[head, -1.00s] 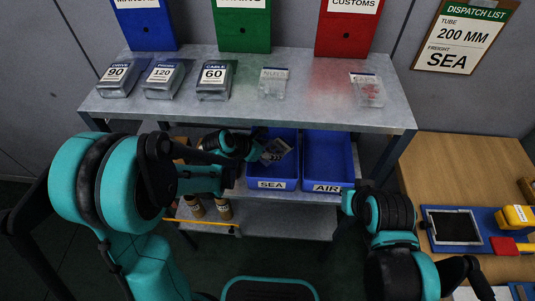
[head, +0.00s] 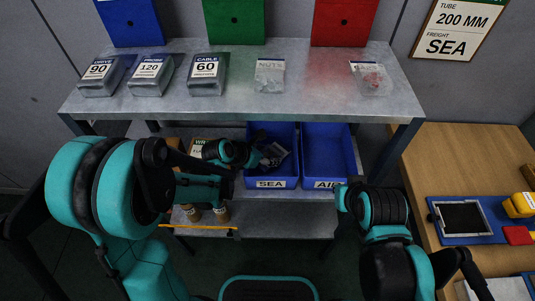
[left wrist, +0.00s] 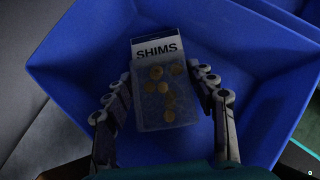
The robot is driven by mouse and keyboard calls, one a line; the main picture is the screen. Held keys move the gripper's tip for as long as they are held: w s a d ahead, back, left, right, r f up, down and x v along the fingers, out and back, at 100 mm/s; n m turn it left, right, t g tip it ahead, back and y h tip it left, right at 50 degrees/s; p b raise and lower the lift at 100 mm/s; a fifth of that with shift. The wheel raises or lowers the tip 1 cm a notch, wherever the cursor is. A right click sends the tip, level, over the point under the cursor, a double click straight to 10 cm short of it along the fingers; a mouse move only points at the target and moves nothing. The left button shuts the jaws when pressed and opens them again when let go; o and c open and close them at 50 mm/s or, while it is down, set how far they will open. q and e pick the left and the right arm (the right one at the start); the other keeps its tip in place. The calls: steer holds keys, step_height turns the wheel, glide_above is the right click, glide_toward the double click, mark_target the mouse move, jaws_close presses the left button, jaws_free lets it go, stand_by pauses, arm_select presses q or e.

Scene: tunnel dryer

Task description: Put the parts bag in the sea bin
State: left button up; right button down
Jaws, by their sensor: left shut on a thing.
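The parts bag is a clear bag of brass-coloured round pieces labelled SHIMS (left wrist: 160,98); it shows small and dark in the head view (head: 275,152). My left gripper (head: 262,156) is shut on it, with one finger on each side of the bag in the left wrist view. The blue SEA bin (head: 271,184) is on the shelf under the grey table. The gripper and bag are at the bin's opening, with the bin's walls (left wrist: 75,65) around them in the left wrist view. Whether the bag touches the floor cannot be told. My right gripper is not seen, only its arm.
A blue AIR bin (head: 327,165) stands right beside the SEA bin. The grey tabletop (head: 315,105) above holds several bags. A dispatch list (head: 457,30) reads 200 MM and SEA. A wooden desk (head: 455,160) is at the right.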

arm_select(q)
steer(key=o, duration=1.4)
steer(key=shift+r+p, duration=0.6)
steer(key=shift+p, duration=0.1)
steer(key=shift+s+a+r+m+t+y+p, duration=0.15)
steer(key=shift+s+a+r+m+y+p, duration=0.75)
steer(key=shift+s+a+r+m, duration=2.85)
steer(key=shift+s+a+r+m+t+y+p, duration=0.1)
steer(key=shift+s+a+r+m+y+p, duration=0.5)
steer(key=shift+s+a+r+m+y, duration=3.05)
steer(key=shift+s+a+r+m+t+h+p, duration=0.3)
steer(key=shift+s+a+m+h+p, duration=1)
steer(key=shift+m, duration=4.9)
steer(key=shift+s+d+r+b, duration=0.1)
steer(key=shift+s+d+b, duration=0.3)
steer(key=shift+s+b, duration=0.25)
